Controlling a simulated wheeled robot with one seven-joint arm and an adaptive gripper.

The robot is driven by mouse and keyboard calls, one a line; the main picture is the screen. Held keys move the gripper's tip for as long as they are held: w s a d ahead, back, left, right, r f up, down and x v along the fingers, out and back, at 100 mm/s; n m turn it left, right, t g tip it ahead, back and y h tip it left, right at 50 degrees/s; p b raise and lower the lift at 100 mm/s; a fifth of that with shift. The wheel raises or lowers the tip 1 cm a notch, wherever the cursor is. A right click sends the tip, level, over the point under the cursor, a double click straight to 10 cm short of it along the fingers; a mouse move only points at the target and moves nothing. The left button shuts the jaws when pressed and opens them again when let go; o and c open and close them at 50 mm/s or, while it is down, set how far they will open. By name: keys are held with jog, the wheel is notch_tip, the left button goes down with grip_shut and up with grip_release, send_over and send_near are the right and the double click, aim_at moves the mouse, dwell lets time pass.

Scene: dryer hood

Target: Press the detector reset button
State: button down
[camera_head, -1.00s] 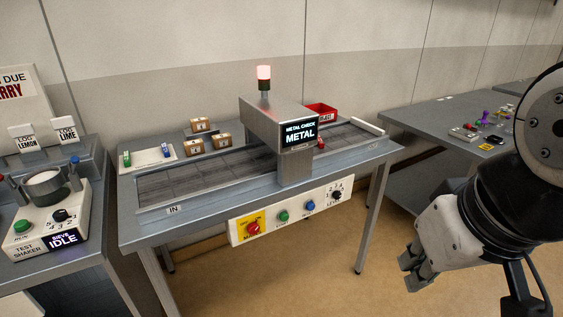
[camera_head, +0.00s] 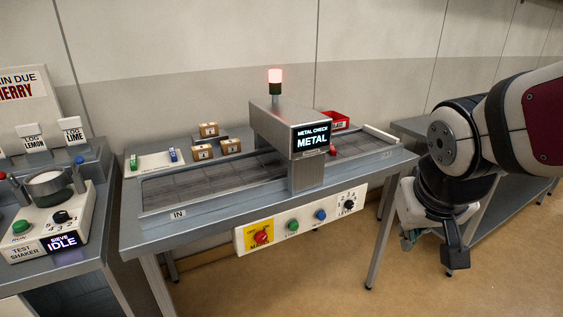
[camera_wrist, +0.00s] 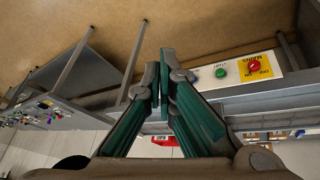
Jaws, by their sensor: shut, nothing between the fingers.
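The metal detector (camera_head: 290,130) straddles a conveyor, and its screen reads METAL CHECK METAL. The blue button's label is too small to read. My gripper (camera_head: 432,250) is shut and empty, to the right of the panel and apart from it.
Small brown boxes (camera_head: 208,130) and a white tray (camera_head: 154,164) sit behind the belt. A red bin (camera_head: 338,121) is at the back right. A test shaker (camera_head: 45,218) stands at left. Another table is behind my arm. The floor before the panel is clear.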

aim_at(321, 215)
jog(key=w+f+m+t+y+b, duration=0.2)
jog(key=w+f+b, duration=0.7)
jog(key=w+f, duration=1.7)
notch_tip(321, 215, down, 3)
jog(key=t+y, duration=0.1)
jog(key=y, duration=0.1)
jog(key=shift+d+r+m+t+y, duration=0.2)
jog(key=shift+m+t+y, duration=0.1)
jog(key=shift+y, duration=0.1)
jog(key=shift+b, duration=0.3)
jog(key=w+a+b, duration=0.3)
jog(key=w, duration=0.5)
jog(key=shift+a, duration=0.25)
jog(key=shift+w+a, duration=0.2)
jog(key=shift+w, duration=0.1)
